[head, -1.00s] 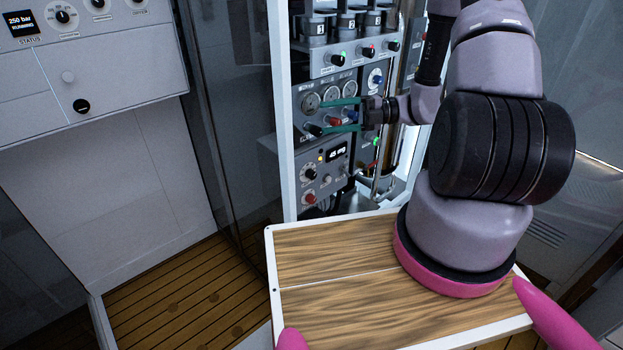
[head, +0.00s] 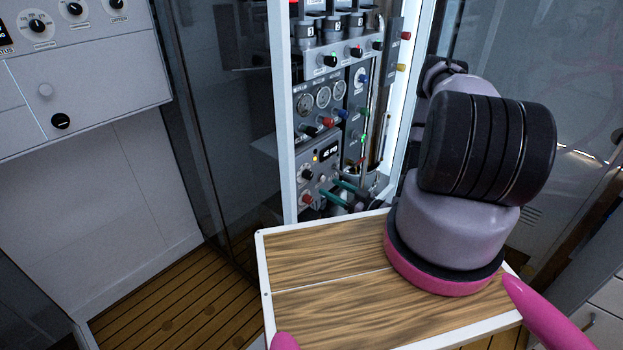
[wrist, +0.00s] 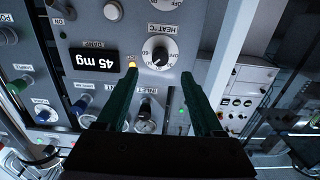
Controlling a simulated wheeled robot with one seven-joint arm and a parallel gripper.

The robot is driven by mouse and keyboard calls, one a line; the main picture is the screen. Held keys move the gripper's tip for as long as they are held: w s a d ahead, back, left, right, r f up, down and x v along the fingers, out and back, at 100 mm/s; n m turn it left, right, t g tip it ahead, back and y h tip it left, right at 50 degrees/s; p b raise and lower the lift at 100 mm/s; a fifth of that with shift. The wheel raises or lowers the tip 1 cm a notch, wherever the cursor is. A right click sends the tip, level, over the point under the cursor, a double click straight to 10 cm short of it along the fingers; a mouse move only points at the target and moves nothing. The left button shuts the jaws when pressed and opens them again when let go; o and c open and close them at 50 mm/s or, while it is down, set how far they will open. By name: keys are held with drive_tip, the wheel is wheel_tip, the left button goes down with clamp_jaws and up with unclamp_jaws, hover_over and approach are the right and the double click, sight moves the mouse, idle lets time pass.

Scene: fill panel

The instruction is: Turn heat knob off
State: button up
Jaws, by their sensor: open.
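The heat knob (wrist: 158,52) is black on a round white dial, under a HEAT °C label, in the wrist view. A light mark on it shows near its lower edge in that view; I cannot read the exact setting. In the head view the knob (head: 306,174) is on the lower left of the panel. My gripper (wrist: 159,73) has two green fingers, open and empty. In the wrist view the fingertips lie on either side of the knob's line, apart from it. In the head view my gripper (head: 328,188) is low, right of the knob.
A 45 mg display (head: 330,152) and a red knob (head: 307,199) are near the heat knob. An amber lamp (wrist: 131,66) shows by the left fingertip in the wrist view. A white frame post (head: 281,120) borders the panel. My wood-topped base fills the foreground.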

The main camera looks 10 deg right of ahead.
sight(311, 177)
drive_tip(key=x, duration=0.9)
clamp_jaws()
